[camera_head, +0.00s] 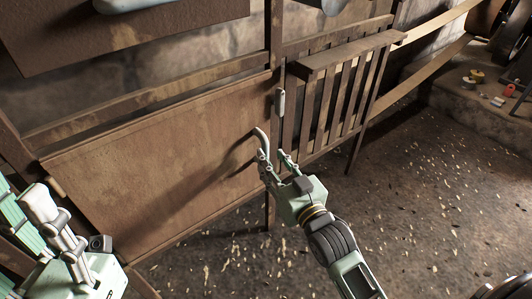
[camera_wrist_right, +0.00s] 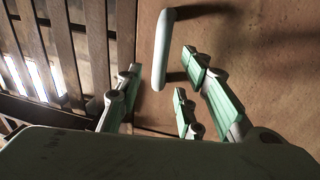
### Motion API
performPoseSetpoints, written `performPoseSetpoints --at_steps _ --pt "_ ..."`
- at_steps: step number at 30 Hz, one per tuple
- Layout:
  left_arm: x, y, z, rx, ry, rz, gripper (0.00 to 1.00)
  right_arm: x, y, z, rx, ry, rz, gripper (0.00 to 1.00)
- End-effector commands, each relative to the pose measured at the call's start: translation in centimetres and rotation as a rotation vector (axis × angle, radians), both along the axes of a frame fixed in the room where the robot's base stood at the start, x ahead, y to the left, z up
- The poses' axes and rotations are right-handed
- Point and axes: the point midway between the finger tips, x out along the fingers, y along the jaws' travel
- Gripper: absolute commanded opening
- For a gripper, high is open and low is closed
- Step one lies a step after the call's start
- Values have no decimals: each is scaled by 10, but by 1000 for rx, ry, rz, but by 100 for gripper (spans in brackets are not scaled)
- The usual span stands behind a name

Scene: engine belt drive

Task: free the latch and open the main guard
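The main guard (camera_head: 160,160) is a large rust-brown panel at the left of the head view, and it appears closed against the post. A pale, upright bar handle (camera_head: 261,138) stands out from its right edge. It also shows in the right wrist view (camera_wrist_right: 163,45). A small pale piece, seemingly the latch (camera_head: 280,101), sits on the post above and right of the handle. My right gripper (camera_head: 275,158) is open just below the handle, its fingers spread around the handle's line without visibly gripping. My left gripper (camera_head: 52,222) is at the lower left; its finger gap is unclear.
A slatted wooden guard (camera_head: 335,95) adjoins the post on the right. Beyond it, a belt (camera_head: 425,75) runs toward a dark wheel. A stone ledge (camera_head: 475,105) holds several small parts. The littered floor (camera_head: 420,210) is open at the lower right.

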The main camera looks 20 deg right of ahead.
Motion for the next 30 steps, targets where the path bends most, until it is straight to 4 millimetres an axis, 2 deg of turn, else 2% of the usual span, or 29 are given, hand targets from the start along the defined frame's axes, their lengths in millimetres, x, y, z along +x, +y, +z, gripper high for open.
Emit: performPoseSetpoints --at_steps 3,9,14,21,30 --pt "1 0 -10 1 2 0 49 20 3 -2 0 -3 0 34" --pt "1 0 -16 2 -2 1 49 43 7 -2 0 0 0 34" --pt "1 -1 -17 2 -3 0 49 51 8 -2 0 2 0 34" --pt "1 -1 -17 2 -3 -1 49 51 8 -1 0 2 0 34" --pt "1 -1 -17 2 -3 -1 49 51 8 -1 0 2 0 10"
